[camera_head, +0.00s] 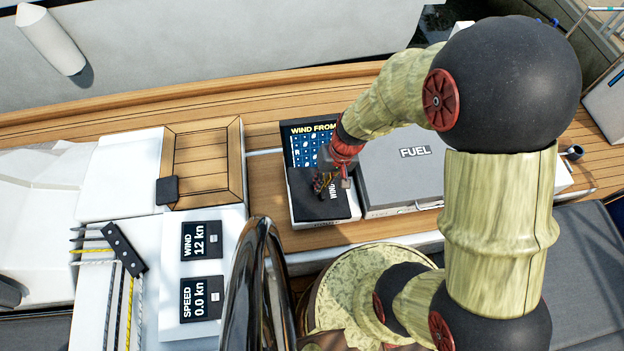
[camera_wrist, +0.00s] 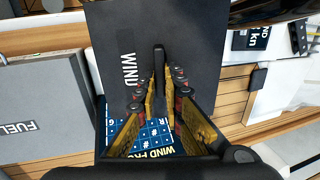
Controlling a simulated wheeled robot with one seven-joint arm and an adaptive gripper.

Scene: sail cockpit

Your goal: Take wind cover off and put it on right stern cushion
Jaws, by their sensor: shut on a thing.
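The wind cover (camera_head: 308,205) is a flat dark panel with white "WIND" lettering, and it lies over the lower part of a white-edged box. In the wrist view the wind cover (camera_wrist: 110,30) fills the upper middle, with a dark upright tab. My gripper (camera_head: 327,183) is at the cover, its fingers closed around this tab; it shows in the wrist view too (camera_wrist: 160,75). I cannot tell whether the cover is lifted clear. A blue "WIND FROM" display (camera_head: 305,142) shows behind the cover. A dark grey cushion (camera_head: 588,255) lies at the right, partly hidden by my arm.
A grey FUEL box (camera_head: 400,180) stands right beside the cover. A chrome wheel (camera_head: 258,285) rises in front. White panels with wind and speed readouts (camera_head: 201,240) and a rope clutch (camera_head: 124,248) are at the left. Wooden deck runs behind.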

